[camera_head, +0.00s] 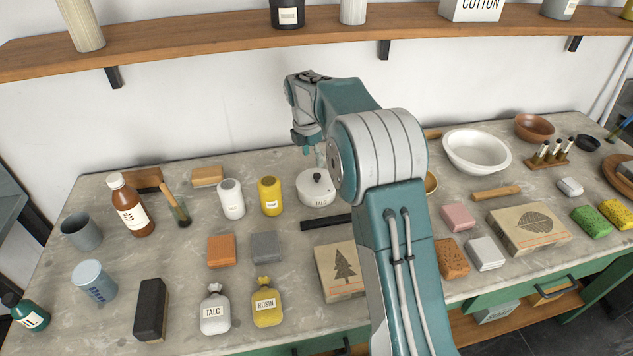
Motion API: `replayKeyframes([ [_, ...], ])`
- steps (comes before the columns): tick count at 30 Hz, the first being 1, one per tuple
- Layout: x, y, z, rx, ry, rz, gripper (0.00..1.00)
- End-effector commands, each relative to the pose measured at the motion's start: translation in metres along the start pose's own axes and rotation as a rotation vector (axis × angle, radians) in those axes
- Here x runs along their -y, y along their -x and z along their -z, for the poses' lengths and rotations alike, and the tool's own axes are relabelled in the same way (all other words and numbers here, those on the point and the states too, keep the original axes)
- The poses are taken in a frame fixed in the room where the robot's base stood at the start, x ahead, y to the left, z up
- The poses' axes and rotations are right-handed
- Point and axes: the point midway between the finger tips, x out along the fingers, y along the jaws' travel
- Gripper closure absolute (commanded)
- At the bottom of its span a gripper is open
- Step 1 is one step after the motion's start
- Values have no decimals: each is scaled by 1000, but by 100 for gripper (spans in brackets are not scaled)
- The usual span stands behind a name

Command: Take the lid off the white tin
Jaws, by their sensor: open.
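The white tin (312,197) stands upright on the grey bench, a little right of the yellow jar. Its lid (316,180) is on it and has a small dark knob (316,177) on top. My gripper (320,158) is just above the lid, fingers pointing down, open and apart from the knob as far as I can see. My arm hides part of the tin's right side and the bench behind it.
A white jar (231,198) and a yellow jar (270,196) stand close left of the tin. A black bar (326,222) lies in front of it. A wide white bowl (476,150) stands to the right. A wooden shelf (225,39) runs along the wall above.

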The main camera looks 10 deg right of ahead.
Motion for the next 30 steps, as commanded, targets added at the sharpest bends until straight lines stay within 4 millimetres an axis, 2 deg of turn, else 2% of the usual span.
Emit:
replayKeyframes([
  [3, 0, -14, 0, 0, -1, 0, 28],
  [8, 2, -27, 0, 0, -2, 0, 28],
  [15, 5, -63, 0, -1, -2, 2, 28],
  [18, 5, -70, -1, 0, -3, -1, 28],
  [25, 5, -70, -1, 0, -3, -2, 28],
  [26, 5, -70, -1, 0, -3, -2, 41],
  [27, 5, -70, -1, 0, -3, -2, 59],
  [30, 4, -70, -1, 0, -3, -2, 100],
])
